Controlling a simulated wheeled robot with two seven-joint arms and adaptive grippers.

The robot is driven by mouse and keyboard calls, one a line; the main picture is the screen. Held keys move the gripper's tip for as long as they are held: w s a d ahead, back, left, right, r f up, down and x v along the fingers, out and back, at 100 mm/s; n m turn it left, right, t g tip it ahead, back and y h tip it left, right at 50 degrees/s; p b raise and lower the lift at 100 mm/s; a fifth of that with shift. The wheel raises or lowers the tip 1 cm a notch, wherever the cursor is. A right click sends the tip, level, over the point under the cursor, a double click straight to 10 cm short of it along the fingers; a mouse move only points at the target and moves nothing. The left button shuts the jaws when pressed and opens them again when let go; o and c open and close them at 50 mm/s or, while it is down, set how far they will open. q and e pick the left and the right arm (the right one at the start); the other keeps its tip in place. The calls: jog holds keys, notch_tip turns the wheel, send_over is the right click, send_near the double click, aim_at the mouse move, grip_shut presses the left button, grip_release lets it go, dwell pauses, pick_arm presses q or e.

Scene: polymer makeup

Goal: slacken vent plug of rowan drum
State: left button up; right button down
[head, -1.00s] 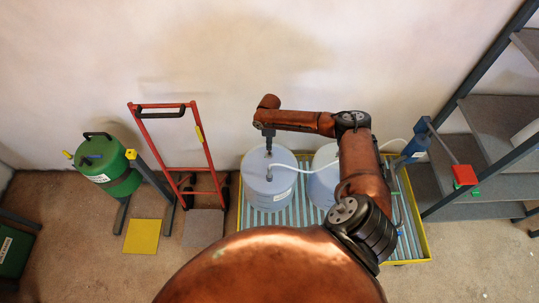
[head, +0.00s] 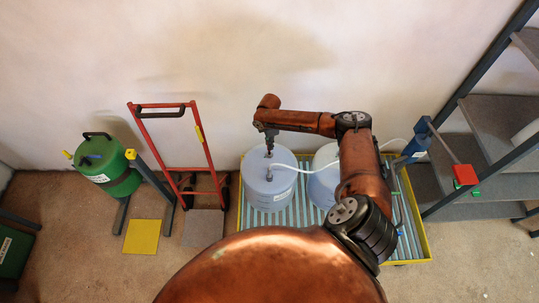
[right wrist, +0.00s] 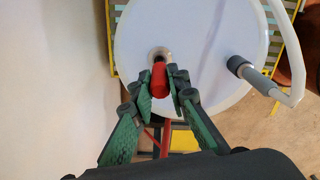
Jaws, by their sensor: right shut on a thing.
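A pale blue drum (head: 268,190) stands on the grated tray, below my right gripper (head: 270,149). Its label is too small to read. In the right wrist view, the drum top (right wrist: 205,70) looks white, and a red vent plug (right wrist: 159,80) stands up from a metal fitting near its edge. My right gripper (right wrist: 160,88) has its green fingers closed on both sides of the red plug. A grey hose fitting (right wrist: 240,67) with a white hose sits on the same drum top, to the right. My left gripper is out of view.
A second pale blue drum (head: 324,185) stands beside the first, partly hidden by my right arm. Both are on the yellow-rimmed tray (head: 239,213). A red hand truck (head: 207,150) and a green drum (head: 122,181) are to the left; shelving (head: 487,150) is to the right.

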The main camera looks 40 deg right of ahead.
jog(key=shift+s+f, duration=0.3)
jog(key=shift+s, duration=0.05)
jog(key=shift+n, duration=1.4)
jog(key=n, duration=0.2)
jog(key=shift+n+b, duration=0.3)
jog(key=shift+d, duration=0.1)
jog(key=c, duration=2.2)
grip_release()
jog(key=o, duration=0.4)
jog(key=shift+w+r, duration=0.15)
jog(key=shift+w, duration=0.1)
